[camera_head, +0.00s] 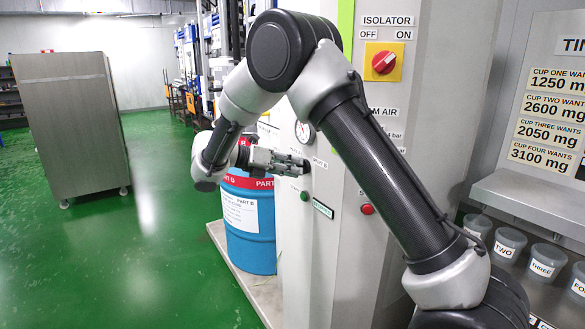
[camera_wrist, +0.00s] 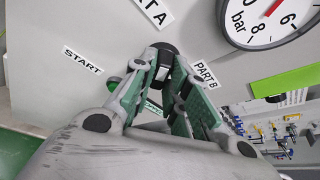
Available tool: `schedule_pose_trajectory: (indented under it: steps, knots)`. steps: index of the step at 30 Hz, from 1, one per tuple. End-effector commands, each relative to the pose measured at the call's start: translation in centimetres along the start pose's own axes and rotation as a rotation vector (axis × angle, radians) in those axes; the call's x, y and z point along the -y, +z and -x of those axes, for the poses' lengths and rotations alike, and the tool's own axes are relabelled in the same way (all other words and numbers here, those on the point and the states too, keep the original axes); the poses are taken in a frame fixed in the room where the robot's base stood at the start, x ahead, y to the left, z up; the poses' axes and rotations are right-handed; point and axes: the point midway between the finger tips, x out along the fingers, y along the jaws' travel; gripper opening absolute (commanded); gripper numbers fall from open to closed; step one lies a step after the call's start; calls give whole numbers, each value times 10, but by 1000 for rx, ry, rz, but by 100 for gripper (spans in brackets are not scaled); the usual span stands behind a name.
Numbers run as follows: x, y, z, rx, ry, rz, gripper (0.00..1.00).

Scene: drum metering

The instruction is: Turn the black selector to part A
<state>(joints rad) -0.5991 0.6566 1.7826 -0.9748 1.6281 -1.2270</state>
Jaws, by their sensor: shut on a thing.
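The black selector (camera_wrist: 166,52) is a small dark knob on the grey panel, with a pale mark on it. It sits between a partly cut-off PART A label (camera_wrist: 155,10) and a PART B label (camera_wrist: 206,75) in the wrist view. My gripper (camera_wrist: 166,70) has its green-padded fingers closed around the knob, one on each side. They hide part of it, and I cannot tell exactly which way it points. In the head view my gripper (camera_head: 303,167) reaches the panel from the left, beside the PART B label (camera_head: 320,163).
Below the selector are a green button (camera_head: 304,196), a small display (camera_head: 323,208) and a red button (camera_head: 367,209). A pressure gauge (camera_head: 305,131) sits close above. A blue drum (camera_head: 250,225) stands left of the cabinet. Several labelled cups (camera_head: 509,243) stand right.

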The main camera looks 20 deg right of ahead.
Motion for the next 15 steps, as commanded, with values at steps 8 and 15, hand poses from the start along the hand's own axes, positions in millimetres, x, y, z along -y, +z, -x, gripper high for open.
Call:
schedule_pose_trajectory:
  steps: [8,15]
  knots:
    - [-2,-1,0,0,-57,137,0]
    - [-2,0,0,0,-77,187,0]
